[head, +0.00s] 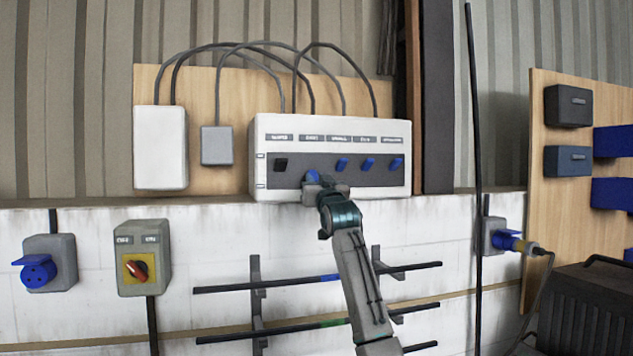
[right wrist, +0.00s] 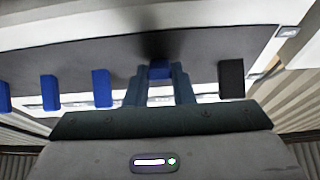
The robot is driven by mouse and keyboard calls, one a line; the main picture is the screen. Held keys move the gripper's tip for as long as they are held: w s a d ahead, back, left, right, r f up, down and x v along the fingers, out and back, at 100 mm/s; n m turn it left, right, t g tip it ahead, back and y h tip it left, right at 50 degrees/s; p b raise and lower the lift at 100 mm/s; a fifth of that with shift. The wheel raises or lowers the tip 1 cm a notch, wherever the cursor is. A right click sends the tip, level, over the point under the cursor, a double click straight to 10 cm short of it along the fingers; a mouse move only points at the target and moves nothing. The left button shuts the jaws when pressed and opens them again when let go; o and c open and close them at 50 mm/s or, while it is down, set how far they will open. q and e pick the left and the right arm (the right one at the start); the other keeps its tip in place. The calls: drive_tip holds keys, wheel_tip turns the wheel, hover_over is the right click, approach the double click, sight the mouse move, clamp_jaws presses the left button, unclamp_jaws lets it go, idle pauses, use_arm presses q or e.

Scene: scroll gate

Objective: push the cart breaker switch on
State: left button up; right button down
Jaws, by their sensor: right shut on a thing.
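A white breaker panel (head: 330,127) on the wall has a dark strip with a row of switches under small labels, too blurred to read surely. A black switch (head: 280,165) is at its left end. Three blue switches (head: 341,163) are to the right. My right gripper (head: 313,180) is at the second switch from the left and covers most of it. In the right wrist view the fingers (right wrist: 160,88) are shut on this blue switch (right wrist: 160,70), with the black switch (right wrist: 231,78) to their right. Whether it is up or down is unclear. My left gripper is not in view.
A white box (head: 160,147) and a small grey box (head: 216,145) are left of the panel, cabled above. A rotary switch box (head: 143,258) and blue socket (head: 39,270) are below left. Rods on a rack (head: 256,290) lie beneath my right arm. A thin pole (head: 476,150) stands right.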

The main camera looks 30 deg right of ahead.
sight(312, 170)
drive_tip(key=r+g+p, duration=0.1)
drive_tip(key=g+p, duration=0.1)
drive_tip(key=r+g+y+p, duration=0.1)
drive_tip(key=g+p, duration=0.1)
drive_tip(key=p, duration=0.1)
drive_tip(key=r+g+p, duration=0.1)
drive_tip(key=g+p, duration=0.1)
drive_tip(key=p, duration=0.1)
drive_tip(key=shift+s+a+r+y, duration=0.1)
drive_tip(key=shift+s+r+y, duration=0.2)
drive_tip(key=shift+r+y, duration=0.1)
drive_tip(key=shift+r+g+p, duration=0.15)
drive_tip(key=shift+g+p, duration=0.25)
drive_tip(key=shift+g, duration=0.1)
drive_tip(key=shift+w+r+g+y, duration=0.15)
drive_tip(key=shift+r+g+y, duration=0.15)
drive_tip(key=shift+g, duration=0.7)
drive_tip(key=shift+w+r+g+y, duration=0.2)
drive_tip(key=shift+r+g, duration=0.1)
drive_tip(key=shift+g, duration=0.55)
drive_tip(key=shift+w+r+g+y, duration=0.2)
drive_tip(key=shift+r+g, duration=0.1)
drive_tip(key=shift+g, duration=0.55)
drive_tip(key=shift+w+d+r+g, duration=0.2)
drive_tip(key=shift+g, duration=0.4)
drive_tip(key=c, duration=1.2)
unclamp_jaws()
drive_tip(key=shift+w, duration=0.1)
drive_tip(key=shift+c, duration=0.2)
